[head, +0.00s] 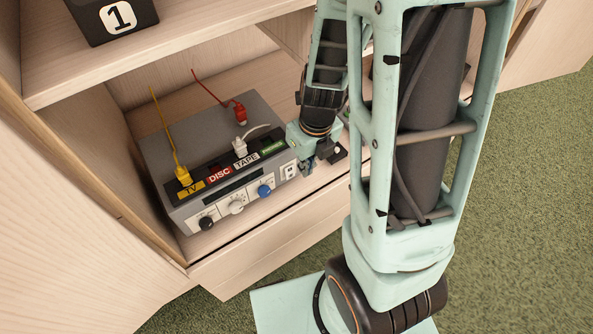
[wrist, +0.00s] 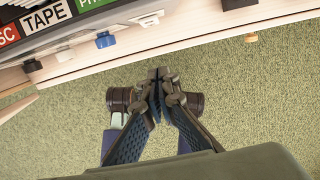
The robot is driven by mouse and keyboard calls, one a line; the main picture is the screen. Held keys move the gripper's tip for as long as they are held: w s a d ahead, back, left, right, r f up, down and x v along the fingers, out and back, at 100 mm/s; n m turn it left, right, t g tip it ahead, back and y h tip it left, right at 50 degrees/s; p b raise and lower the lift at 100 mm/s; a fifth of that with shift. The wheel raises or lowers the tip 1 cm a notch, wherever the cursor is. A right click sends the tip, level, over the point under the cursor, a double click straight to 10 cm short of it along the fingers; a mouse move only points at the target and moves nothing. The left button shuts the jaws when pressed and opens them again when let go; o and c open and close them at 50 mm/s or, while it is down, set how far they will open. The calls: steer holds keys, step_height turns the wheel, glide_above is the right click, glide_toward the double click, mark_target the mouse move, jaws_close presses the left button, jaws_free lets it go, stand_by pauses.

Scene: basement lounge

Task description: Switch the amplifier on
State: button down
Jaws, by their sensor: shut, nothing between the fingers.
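The grey amplifier (head: 165,140) sits on the cabinet shelf. Its front has a black knob (head: 206,222), a white knob (head: 236,206), a blue knob (head: 265,190) and a small light switch plate (head: 289,171) at the right end. The switch's position is too small to tell. My gripper (head: 308,168) is shut and empty, just right of the switch plate; contact cannot be told. In the wrist view my gripper (wrist: 160,78) points towards the cabinet front, with the blue knob (wrist: 105,40) and switch plate (wrist: 149,20) above and left.
A small dark object (head: 339,152) lies right of the amplifier. A black box marked 1 (head: 115,18) stands on the upper shelf. Cabinet walls flank the shelf; green carpet lies in front.

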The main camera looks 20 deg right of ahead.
mark_target(290, 172)
steer(key=w+f+b, duration=0.1)
steer(key=f, duration=0.2)
steer(key=w+a+f+b, duration=0.1)
steer(key=f+b, duration=0.1)
steer(key=f, duration=0.2)
steer(key=w+f+b, duration=0.2)
steer(key=f, duration=0.1)
steer(key=shift+a+f, duration=0.15)
steer(key=shift+f, duration=0.05)
steer(key=shift+w+a, duration=0.15)
steer(key=shift+w, duration=0.3)
steer(key=shift+w+f+b, duration=0.1)
steer(key=shift+w+b, duration=0.1)
steer(key=shift+b, duration=0.2)
